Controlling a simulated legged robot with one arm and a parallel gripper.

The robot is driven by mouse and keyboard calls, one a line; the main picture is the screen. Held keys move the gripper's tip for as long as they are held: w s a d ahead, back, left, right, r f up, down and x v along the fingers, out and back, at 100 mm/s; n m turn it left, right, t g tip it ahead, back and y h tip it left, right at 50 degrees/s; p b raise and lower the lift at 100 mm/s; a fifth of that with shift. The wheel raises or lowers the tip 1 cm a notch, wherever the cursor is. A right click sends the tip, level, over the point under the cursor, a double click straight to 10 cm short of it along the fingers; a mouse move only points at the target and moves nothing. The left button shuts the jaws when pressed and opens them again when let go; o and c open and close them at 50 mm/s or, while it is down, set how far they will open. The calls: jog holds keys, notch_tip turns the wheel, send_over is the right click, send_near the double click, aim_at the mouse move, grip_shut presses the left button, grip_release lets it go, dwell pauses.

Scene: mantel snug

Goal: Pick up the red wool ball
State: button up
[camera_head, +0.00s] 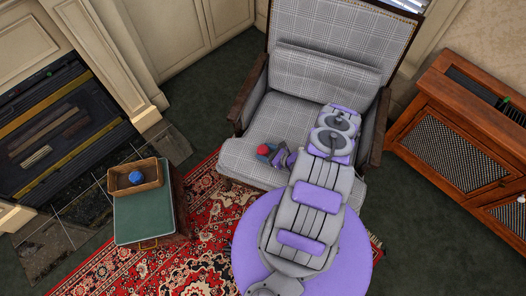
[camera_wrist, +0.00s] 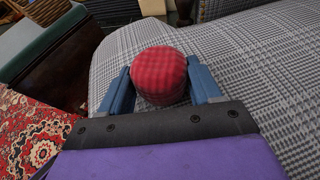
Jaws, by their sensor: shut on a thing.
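The red wool ball (camera_wrist: 158,74) sits between the two blue fingers of my gripper (camera_wrist: 161,92) in the wrist view. My gripper is shut on it, a finger on each side. In the head view the red ball (camera_head: 264,150) shows at the end of my gripper (camera_head: 268,153), over the front left part of the checked armchair seat (camera_head: 245,160). Whether the ball still touches the seat cannot be told.
A patterned red rug (camera_head: 205,225) covers the floor. A fireplace (camera_head: 45,125) is at far left, a wooden cabinet (camera_head: 460,150) at right.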

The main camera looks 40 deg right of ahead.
jog(key=shift+c, duration=0.8)
jog(key=shift+r, duration=0.15)
